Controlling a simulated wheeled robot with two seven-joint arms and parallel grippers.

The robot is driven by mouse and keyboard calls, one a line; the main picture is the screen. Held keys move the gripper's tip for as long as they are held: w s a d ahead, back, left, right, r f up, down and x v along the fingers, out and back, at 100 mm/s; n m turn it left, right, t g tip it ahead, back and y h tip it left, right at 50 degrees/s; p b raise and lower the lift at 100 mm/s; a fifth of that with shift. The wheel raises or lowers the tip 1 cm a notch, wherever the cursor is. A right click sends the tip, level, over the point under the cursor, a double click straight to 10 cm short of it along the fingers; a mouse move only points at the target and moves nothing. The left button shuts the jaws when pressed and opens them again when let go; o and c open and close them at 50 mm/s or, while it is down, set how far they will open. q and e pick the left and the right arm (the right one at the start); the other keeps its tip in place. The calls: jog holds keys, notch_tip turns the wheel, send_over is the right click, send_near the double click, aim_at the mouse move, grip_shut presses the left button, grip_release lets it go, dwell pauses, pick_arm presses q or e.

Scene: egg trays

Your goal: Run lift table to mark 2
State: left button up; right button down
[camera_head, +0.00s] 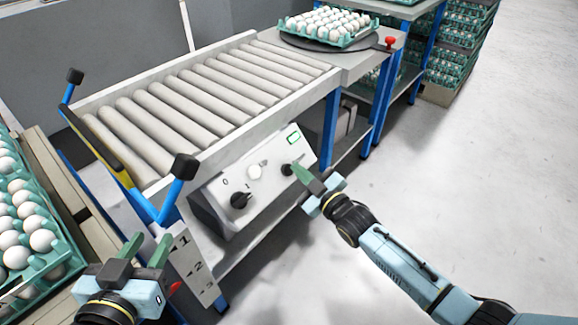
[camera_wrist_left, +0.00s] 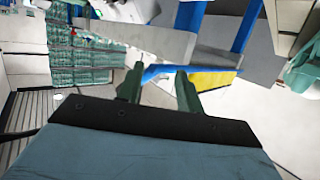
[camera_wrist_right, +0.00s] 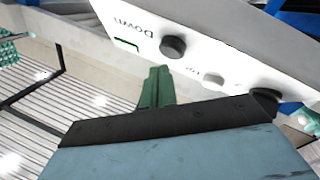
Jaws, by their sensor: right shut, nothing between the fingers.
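The grey control panel (camera_head: 262,182) sits on the front of the roller conveyor. It has a black rotary knob (camera_head: 240,200) at 0/1, a white button (camera_head: 254,171) and a black button (camera_head: 286,169). In the right wrist view the label "Down" stands by the black button (camera_wrist_right: 172,46), and "Up" by the white one (camera_wrist_right: 212,78). My right gripper (camera_head: 299,172) is shut and empty, its tips close to the black button; contact is unclear. A scale plate (camera_head: 190,265) shows 1, 2, 3; a red pointer (camera_head: 175,288) shows beside its lower part. My left gripper (camera_head: 146,246) is open and empty near the plate.
Trays of white eggs (camera_head: 40,262) stand at the left. Another egg tray (camera_head: 326,44) rests on a round plate at the conveyor's far end. A blue lever with a black knob (camera_head: 184,166) rises near the plate. The floor at right is clear.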

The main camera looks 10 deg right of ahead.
jog(key=s+d+r+p, duration=0.1)
jog(key=p, duration=0.1)
jog(key=s+d+r+p, duration=0.1)
jog(key=s+r+p, duration=0.1)
jog(key=p, duration=0.1)
jog(key=shift+d+r, duration=0.15)
dwell(0.3)
jog(key=shift+r, duration=0.1)
dwell(0.5)
